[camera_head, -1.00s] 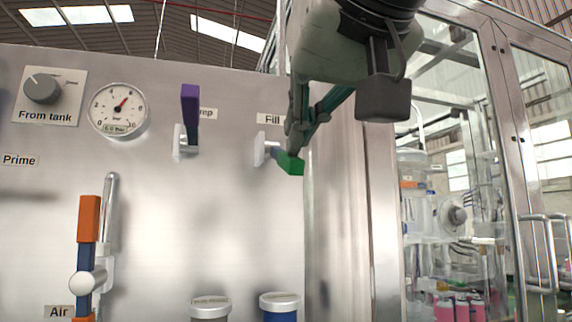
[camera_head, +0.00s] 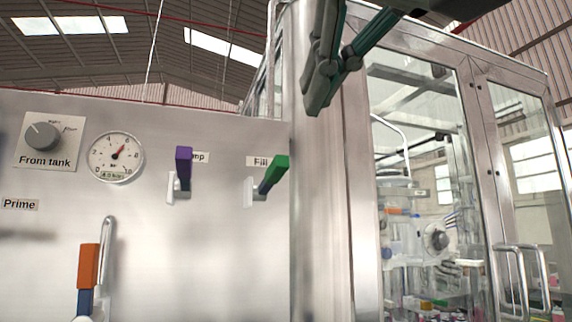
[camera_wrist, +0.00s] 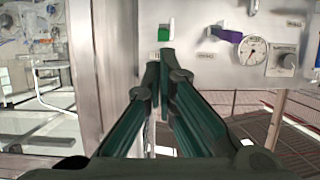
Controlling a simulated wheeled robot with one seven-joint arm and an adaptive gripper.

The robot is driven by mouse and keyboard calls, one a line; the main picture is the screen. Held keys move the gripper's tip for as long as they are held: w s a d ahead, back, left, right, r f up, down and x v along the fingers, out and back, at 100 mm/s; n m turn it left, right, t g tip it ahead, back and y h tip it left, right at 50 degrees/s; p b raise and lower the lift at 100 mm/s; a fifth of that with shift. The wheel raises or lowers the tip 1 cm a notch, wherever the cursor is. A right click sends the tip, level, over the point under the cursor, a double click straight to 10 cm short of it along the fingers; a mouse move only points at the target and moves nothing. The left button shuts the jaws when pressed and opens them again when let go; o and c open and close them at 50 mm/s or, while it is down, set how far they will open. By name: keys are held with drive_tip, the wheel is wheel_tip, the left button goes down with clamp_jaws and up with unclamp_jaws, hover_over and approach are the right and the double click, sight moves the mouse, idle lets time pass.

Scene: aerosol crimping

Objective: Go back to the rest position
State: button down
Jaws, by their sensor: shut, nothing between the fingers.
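My gripper (camera_head: 318,98) is at the top middle of the head view, above and to the right of the green-handled Fill valve (camera_head: 272,176), apart from it. In the wrist view its two dark green fingers (camera_wrist: 160,72) come together, shut and empty. The Fill valve's green handle tilts up to the right in the head view. In the wrist view the green handle (camera_wrist: 164,34) shows just beyond the fingertips. My wrist is cut off by the top edge of the head view.
The steel panel carries a From tank knob (camera_head: 43,137), a gauge (camera_head: 115,157), a purple-handled valve (camera_head: 183,168) and an orange-handled Air valve (camera_head: 88,266). A glass-doored cabinet (camera_head: 440,95) with door handles (camera_head: 512,280) stands to the right.

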drive_tip(key=shift+s, duration=0.15)
idle(0.4)
drive_tip(key=w+d+f+m+g+h+p, duration=0.15)
drive_tip(key=d+f, duration=0.25)
drive_tip(key=f, duration=0.6)
drive_tip(key=w+d+f+g+h+p, duration=0.2)
drive_tip(key=d+f+g, duration=0.15)
drive_tip(key=f, duration=0.55)
drive_tip(key=s+d+f+m+g+p, duration=0.1)
drive_tip(key=s+d+f+g, duration=0.1)
drive_tip(key=f, duration=0.8)
drive_tip(key=s+d+f+g+p, duration=0.1)
drive_tip(key=s+d+f, duration=0.4)
drive_tip(key=f, duration=0.5)
drive_tip(key=shift+s+d+f+m+g, duration=0.2)
drive_tip(key=shift+s+f+m+g, duration=0.15)
drive_tip(key=shift+s+g, duration=0.3)
drive_tip(key=shift+w+h, duration=0.1)
drive_tip(key=shift+h, duration=0.15)
